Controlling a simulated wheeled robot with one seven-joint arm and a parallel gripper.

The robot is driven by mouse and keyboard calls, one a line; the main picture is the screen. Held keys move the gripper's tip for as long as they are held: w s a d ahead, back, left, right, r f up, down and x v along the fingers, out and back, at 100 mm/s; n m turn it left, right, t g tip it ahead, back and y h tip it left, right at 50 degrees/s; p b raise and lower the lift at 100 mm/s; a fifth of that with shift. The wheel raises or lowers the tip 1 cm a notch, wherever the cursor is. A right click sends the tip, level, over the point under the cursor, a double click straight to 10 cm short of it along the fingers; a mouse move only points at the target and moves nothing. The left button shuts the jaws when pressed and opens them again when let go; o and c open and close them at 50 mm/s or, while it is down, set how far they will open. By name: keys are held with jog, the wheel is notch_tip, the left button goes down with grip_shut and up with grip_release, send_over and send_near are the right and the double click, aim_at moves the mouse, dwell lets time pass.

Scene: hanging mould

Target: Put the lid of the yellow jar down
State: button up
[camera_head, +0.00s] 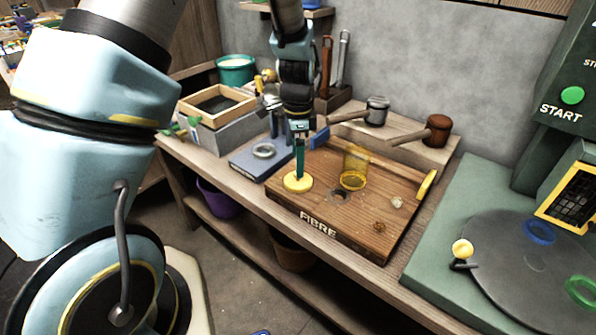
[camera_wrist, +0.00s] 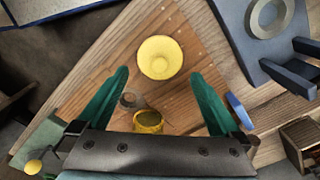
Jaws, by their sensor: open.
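The yellow lid (camera_head: 297,183) is a round disc lying on the wooden board marked FIBRE (camera_head: 345,222), near its left end. In the wrist view the lid (camera_wrist: 160,57) shows whole, just beyond the fingertips. The yellow see-through jar (camera_head: 354,168) stands on the board to the right of the lid, apart from it; it also shows in the wrist view (camera_wrist: 148,121). My gripper (camera_head: 300,173) points down over the lid. Its green fingers are spread in the wrist view (camera_wrist: 160,72), with nothing held between them. Whether a fingertip touches the lid I cannot tell.
A dark round hole or disc (camera_head: 339,195) and small lumps (camera_head: 379,227) are on the board. A blue-grey plate with a metal ring (camera_head: 263,151) is left. Mallets (camera_head: 437,130) lie behind. A green machine with a turntable (camera_head: 520,262) stands right.

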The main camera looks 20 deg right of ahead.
notch_tip(320, 180, up, 7)
jog(key=b, duration=0.1)
jog(key=s+a+r+n, duration=0.1)
jog(key=s+a+n, duration=0.1)
jog(key=a+n, duration=0.8)
jog(key=s+a+r+n+t, duration=0.1)
jog(key=a+n, duration=0.9)
jog(key=a, duration=1)
jog(key=shift+s+r+t, duration=0.3)
jog(key=shift+s+r, duration=0.25)
jog(key=shift+r, duration=0.25)
